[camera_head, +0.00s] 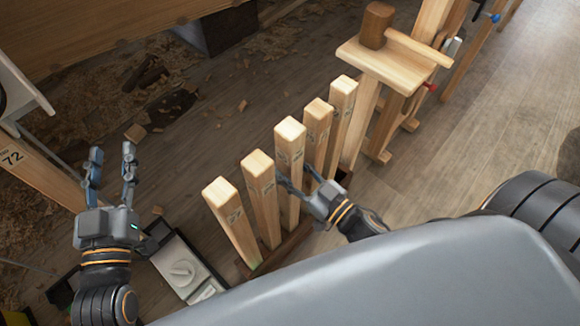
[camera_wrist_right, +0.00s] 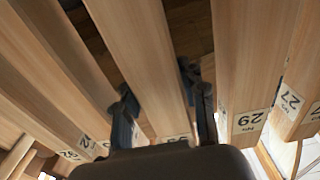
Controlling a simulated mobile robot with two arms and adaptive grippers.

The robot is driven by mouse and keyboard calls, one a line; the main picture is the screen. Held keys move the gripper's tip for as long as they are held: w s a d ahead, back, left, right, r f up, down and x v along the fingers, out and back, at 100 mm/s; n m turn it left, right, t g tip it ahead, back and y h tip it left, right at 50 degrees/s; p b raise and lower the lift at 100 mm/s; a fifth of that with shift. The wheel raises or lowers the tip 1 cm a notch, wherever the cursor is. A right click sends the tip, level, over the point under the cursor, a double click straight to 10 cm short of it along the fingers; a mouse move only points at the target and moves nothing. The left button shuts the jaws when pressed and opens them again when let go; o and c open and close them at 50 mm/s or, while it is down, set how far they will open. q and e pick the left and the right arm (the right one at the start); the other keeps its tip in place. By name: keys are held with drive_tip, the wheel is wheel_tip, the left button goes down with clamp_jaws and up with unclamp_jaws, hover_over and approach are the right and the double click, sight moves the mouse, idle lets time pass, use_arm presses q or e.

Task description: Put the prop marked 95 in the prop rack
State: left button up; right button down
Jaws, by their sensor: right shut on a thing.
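Several square wooden props stand upright in a row in the dark wooden prop rack (camera_head: 287,247). My right gripper (camera_head: 302,181) is shut on the middle prop (camera_head: 290,150), which stands with its foot down in the row. In the right wrist view this prop (camera_wrist_right: 143,55) runs between the fingers (camera_wrist_right: 163,110); its label is mostly hidden behind the gripper body, so I cannot read its number fully. Neighbouring props (camera_wrist_right: 240,60) with printed number labels stand close on both sides. My left gripper (camera_head: 112,165) is open and empty, left of the row.
A wooden stand with a mallet (camera_head: 376,25) is behind the row. A board marked 72 (camera_head: 12,157) lies at the far left. A grey-white device with a knob (camera_head: 182,272) sits left of the rack. Shavings litter the floor at the upper left; the floor at right is clear.

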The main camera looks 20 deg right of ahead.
use_arm(q)
drive_tip(key=shift+s+d+r+t, duration=0.1)
drive_tip(key=shift+r+t, duration=0.25)
drive_tip(key=shift+r, duration=0.25)
drive_tip(key=shift+s+d+r+t, duration=0.1)
drive_tip(key=shift+r+t, duration=0.25)
drive_tip(key=shift+r, duration=0.2)
use_arm(e)
drive_tip(key=shift+f, duration=0.45)
idle(0.5)
drive_tip(key=c, duration=0.7)
unclamp_jaws()
drive_tip(key=shift+f, duration=0.2)
use_arm(q)
drive_tip(key=shift+a, duration=0.1)
use_arm(e)
drive_tip(key=v, duration=1.2)
drive_tip(key=shift+r, duration=0.1)
